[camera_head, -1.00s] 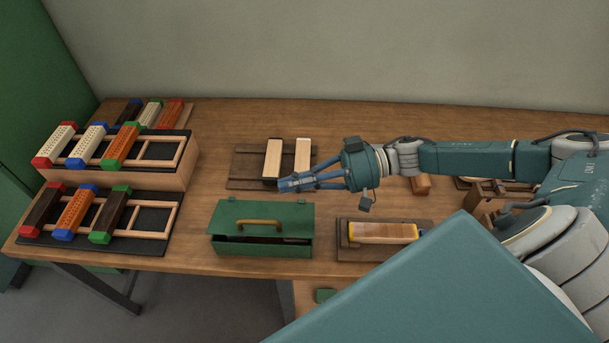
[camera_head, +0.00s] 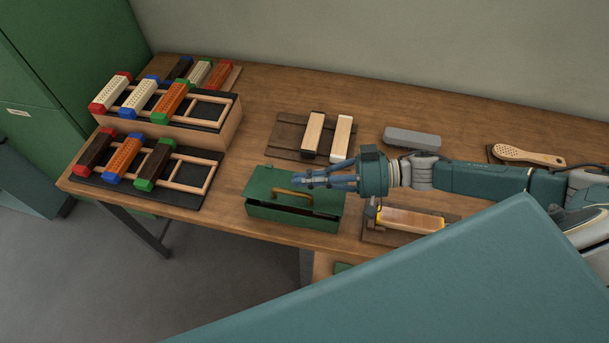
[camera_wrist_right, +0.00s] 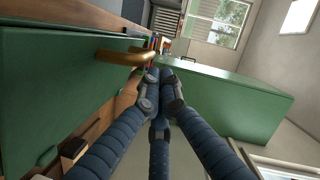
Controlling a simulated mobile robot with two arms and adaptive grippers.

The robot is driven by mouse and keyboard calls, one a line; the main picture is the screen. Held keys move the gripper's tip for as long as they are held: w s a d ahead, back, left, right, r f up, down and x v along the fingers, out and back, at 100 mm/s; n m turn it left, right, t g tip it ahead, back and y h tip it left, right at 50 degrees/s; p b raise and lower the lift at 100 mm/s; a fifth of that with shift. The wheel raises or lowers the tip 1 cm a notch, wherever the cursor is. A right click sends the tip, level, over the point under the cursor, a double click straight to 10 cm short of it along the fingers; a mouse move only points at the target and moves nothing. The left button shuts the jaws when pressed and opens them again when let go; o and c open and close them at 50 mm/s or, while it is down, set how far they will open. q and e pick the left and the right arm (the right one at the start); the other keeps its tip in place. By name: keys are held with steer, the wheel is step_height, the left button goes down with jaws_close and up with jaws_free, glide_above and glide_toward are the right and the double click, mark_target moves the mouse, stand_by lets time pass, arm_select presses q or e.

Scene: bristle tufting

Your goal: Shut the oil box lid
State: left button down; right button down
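The green oil box (camera_head: 290,219) stands near the table's front edge, its lid (camera_head: 330,201) with a brass handle (camera_head: 288,193) on top. In the right wrist view, the fingertips (camera_wrist_right: 160,74) are together and hold nothing, close to the handle (camera_wrist_right: 126,57) and the green lid (camera_wrist_right: 55,95). I cannot tell whether they touch. My left gripper is out of view.
Brush racks (camera_head: 201,188) stand on the left of the table (camera_head: 255,100). Behind the box is a dark board (camera_head: 288,134) with two pale blocks. To its right are a wooden block on a tray (camera_head: 408,218), a grey block (camera_head: 412,138) and a paddle-shaped brush (camera_head: 527,155).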

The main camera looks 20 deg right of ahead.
mark_target(302, 193)
steer(key=shift+s+a+f+n+h+p, duration=0.35)
steer(key=shift+s+n+p, duration=0.15)
steer(key=shift+n, duration=0.1)
steer(key=shift+s+a+f+n, duration=0.3)
steer(key=shift+s+f+n, duration=0.1)
steer(key=shift+f, duration=0.35)
steer(key=shift+s+f, duration=0.15)
steer(key=shift+f, duration=0.1)
